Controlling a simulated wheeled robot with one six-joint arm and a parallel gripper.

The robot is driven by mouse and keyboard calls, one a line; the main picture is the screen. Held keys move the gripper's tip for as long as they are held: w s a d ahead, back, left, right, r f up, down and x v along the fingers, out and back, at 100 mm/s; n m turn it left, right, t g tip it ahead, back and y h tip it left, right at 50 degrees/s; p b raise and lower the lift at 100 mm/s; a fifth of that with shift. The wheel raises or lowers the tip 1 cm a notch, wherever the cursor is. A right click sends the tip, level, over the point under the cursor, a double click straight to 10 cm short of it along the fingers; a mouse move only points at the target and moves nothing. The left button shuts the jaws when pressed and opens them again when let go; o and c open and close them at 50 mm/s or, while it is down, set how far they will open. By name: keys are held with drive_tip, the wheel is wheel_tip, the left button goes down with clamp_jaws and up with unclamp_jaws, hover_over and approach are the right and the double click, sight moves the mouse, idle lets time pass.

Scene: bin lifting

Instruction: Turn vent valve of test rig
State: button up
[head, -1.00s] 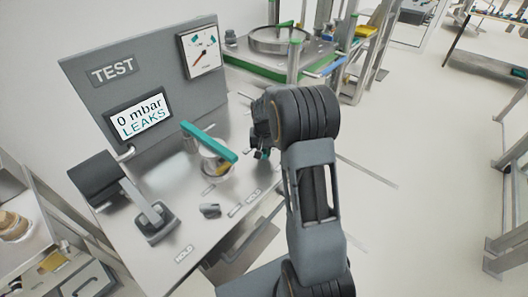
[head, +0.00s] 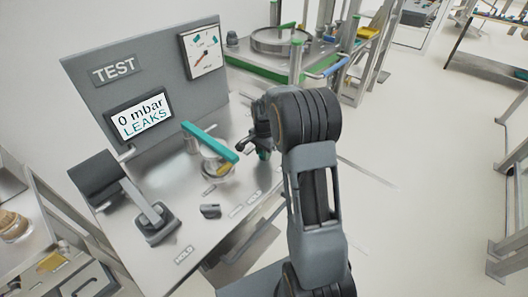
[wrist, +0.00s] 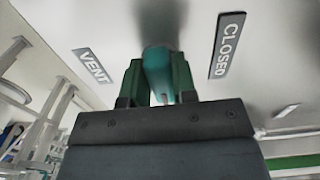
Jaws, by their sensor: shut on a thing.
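The test rig has a grey back panel (head: 150,75) marked TEST. Its screen (head: 139,116) reads "0 mbar LEAKS". In the wrist view, the teal vent valve handle (wrist: 158,62) stands between the VENT label (wrist: 93,65) on the left and the CLOSED label (wrist: 228,45) on the right. My gripper (wrist: 157,78) is shut on this handle, with a green finger on each side. In the head view my gripper (head: 256,146) is low over the rig's right side; I cannot make out the handle there.
A teal bar (head: 209,142) lies over a round metal fixture (head: 217,165) just left of my gripper. A dial gauge (head: 203,50) is on the panel. A black device on a stand (head: 97,180) is at the left. Open floor (head: 430,180) lies to the right.

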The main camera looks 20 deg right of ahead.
drive_tip(key=shift+r+m, duration=0.1)
drive_tip(key=shift+m, duration=0.2)
drive_tip(key=o, duration=0.9)
wheel_tip(320, 180, up, 14)
drive_tip(key=shift+d+f, duration=0.1)
drive_tip(key=shift+f, duration=0.05)
idle(0.8)
drive_tip(key=shift+s+a+f+n+t, duration=0.15)
drive_tip(key=shift+s+a+n+t, duration=0.45)
drive_tip(key=shift+s+a+n, duration=2.25)
drive_tip(key=shift+s+a+f+n+t, duration=0.2)
drive_tip(key=shift+s+a+n+t, duration=0.45)
drive_tip(key=shift+s+n, duration=2.4)
drive_tip(key=shift+s+a+f+n+t, duration=0.15)
drive_tip(key=shift+s+a+n+t, duration=1.15)
drive_tip(key=shift+s, duration=3.7)
